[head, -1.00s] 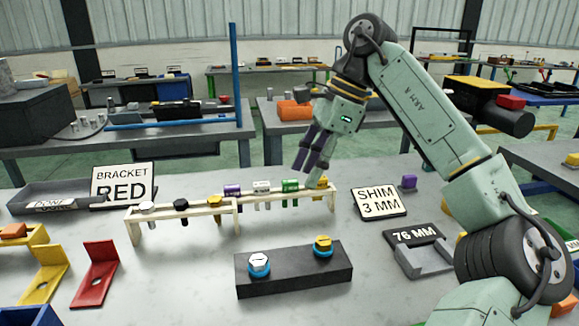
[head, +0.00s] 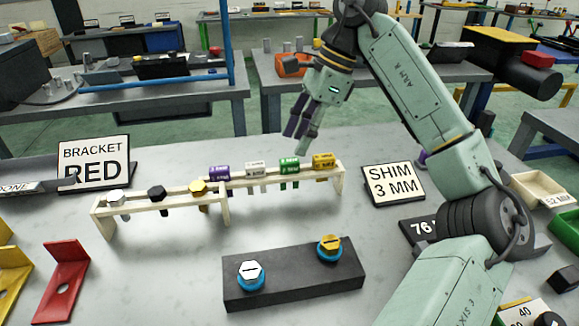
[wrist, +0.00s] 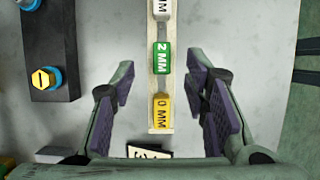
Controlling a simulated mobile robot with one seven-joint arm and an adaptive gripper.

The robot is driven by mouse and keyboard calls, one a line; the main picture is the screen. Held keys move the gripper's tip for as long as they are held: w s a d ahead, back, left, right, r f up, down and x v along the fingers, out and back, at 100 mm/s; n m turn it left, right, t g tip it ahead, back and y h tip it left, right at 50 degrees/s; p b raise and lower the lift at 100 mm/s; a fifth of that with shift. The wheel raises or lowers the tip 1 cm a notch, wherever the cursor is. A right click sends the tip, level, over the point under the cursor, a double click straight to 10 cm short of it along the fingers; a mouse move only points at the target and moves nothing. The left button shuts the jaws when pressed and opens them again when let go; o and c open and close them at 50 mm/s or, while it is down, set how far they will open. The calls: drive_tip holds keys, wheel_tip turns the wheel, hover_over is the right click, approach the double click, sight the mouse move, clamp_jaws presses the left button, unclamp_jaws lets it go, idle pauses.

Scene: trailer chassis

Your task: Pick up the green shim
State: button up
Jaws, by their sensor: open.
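The green shim (head: 289,166), marked 2 MM, hangs on the pale wooden rack (head: 337,182) between a white shim (head: 256,170) and a yellow shim (head: 323,161). A purple shim (head: 219,173) hangs at the left of the same row. My gripper (head: 299,134) is open and empty above and behind the rack's right part, pointing down. The yellow shim (wrist: 162,109) is between the open fingers (wrist: 160,100), with a gap on both sides.
A second rack with several bolts (head: 157,196) stands at the left. A dark block (head: 293,284) with two blue-ringed bolts lies in front. The SHIM 3 MM sign (head: 393,184) stands right of the rack. A red bracket (head: 66,280) is at far left.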

sight(290, 160)
drive_tip(key=shift+d+p+x, duration=0.2)
drive_tip(key=shift+p+x, duration=0.7)
drive_tip(key=shift+x, duration=1.7)
drive_tip(key=shift+w, duration=0.2)
drive_tip(key=shift+c, duration=0.3)
clamp_jaws()
